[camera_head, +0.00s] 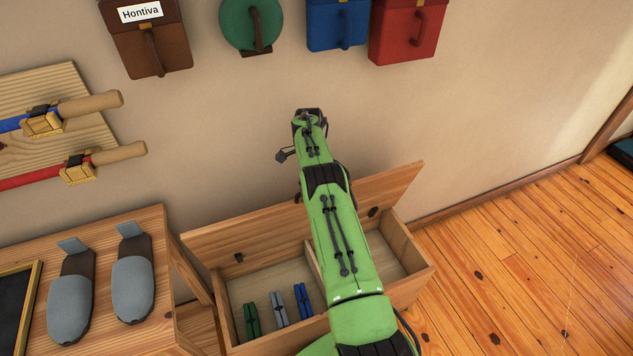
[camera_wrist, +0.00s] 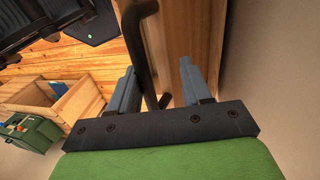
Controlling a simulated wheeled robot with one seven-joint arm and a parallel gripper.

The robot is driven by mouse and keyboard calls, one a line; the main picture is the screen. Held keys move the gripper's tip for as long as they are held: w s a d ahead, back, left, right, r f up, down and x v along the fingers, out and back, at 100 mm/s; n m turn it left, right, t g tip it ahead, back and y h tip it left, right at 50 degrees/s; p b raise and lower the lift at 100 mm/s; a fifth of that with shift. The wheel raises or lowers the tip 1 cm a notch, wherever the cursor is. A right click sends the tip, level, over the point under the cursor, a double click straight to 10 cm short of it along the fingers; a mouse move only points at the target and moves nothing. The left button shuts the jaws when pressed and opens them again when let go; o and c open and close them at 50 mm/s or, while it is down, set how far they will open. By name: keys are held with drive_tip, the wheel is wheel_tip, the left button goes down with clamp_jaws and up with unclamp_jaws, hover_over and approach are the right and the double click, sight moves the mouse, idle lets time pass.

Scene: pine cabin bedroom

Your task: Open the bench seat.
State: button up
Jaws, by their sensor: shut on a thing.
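The wooden bench (camera_head: 412,285) stands against the wall in the head view. Its seat lid (camera_head: 222,240) is raised, tilted up near the wall, and the inside shows. My arm reaches over the bench and hides the middle of the lid. In the wrist view my gripper (camera_wrist: 157,85) is shut on a dark bar handle (camera_wrist: 146,45), which passes between the fingers. A wooden panel beside the handle (camera_wrist: 186,35) appears to be the lid. The head view does not show the fingers clearly.
Inside the bench are a divider and green (camera_head: 252,320), grey (camera_head: 279,308) and blue (camera_head: 303,300) items. A wooden stand with grey slippers (camera_head: 133,280) is at left. Bags (camera_head: 408,30) hang above. Floor at right (camera_head: 520,260) is clear.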

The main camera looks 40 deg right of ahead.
drive_tip(key=shift+s, duration=0.1)
drive_tip(key=shift+d+r, duration=0.1)
drive_tip(key=shift+r, duration=0.1)
drive_tip(key=shift+r, duration=0.1)
drive_tip(key=s+p+v, duration=0.2)
drive_tip(key=p+v, duration=0.2)
drive_tip(key=v, duration=0.5)
drive_tip(key=shift+r, duration=0.5)
